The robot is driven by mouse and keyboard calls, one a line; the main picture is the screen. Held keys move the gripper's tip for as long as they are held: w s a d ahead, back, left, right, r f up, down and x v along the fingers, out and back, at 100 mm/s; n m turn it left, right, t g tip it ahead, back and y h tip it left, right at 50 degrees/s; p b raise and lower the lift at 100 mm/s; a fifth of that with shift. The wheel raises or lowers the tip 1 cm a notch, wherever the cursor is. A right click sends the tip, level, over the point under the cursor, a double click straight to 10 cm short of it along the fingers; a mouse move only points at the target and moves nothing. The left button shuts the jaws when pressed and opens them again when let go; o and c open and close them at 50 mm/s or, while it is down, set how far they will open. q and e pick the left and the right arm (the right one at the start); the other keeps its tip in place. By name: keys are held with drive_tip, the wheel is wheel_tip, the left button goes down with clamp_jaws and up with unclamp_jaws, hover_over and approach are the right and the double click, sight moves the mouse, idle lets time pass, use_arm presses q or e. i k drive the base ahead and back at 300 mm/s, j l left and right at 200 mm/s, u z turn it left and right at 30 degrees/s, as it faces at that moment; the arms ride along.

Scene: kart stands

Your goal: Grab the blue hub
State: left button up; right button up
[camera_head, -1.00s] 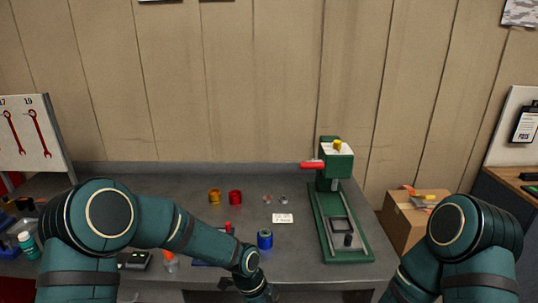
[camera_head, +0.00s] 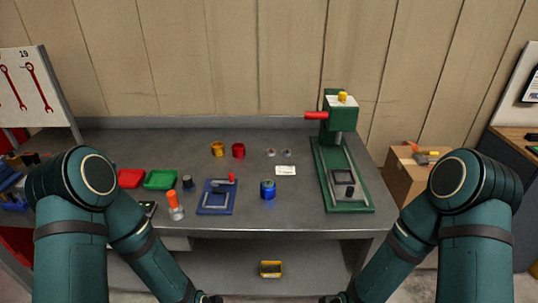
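The blue hub (camera_head: 268,190) is a short blue cylinder standing on the grey table, right of a blue fixture plate. My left arm comes in from the left and reaches down to the bottom edge of the head view. Its gripper (camera_head: 210,299) shows only as a dark bit there, below the table's front edge and apart from the hub. My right gripper (camera_head: 335,299) likewise shows only as a dark bit at the bottom edge. The fingers of both are cut off, so I cannot tell if they are open or shut.
A blue fixture plate (camera_head: 217,197) lies left of the hub, and a green press (camera_head: 345,185) stands right. Yellow (camera_head: 217,149) and red (camera_head: 238,150) hubs stand behind. A white card (camera_head: 286,170), green tray (camera_head: 160,179), red tray (camera_head: 130,178) and orange-capped bottle (camera_head: 174,205) are also on the table (camera_head: 300,220).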

sight(266, 194)
drive_tip(key=z, duration=1.15)
drive_tip(key=j+z, duration=0.5)
drive_tip(key=j, duration=0.25)
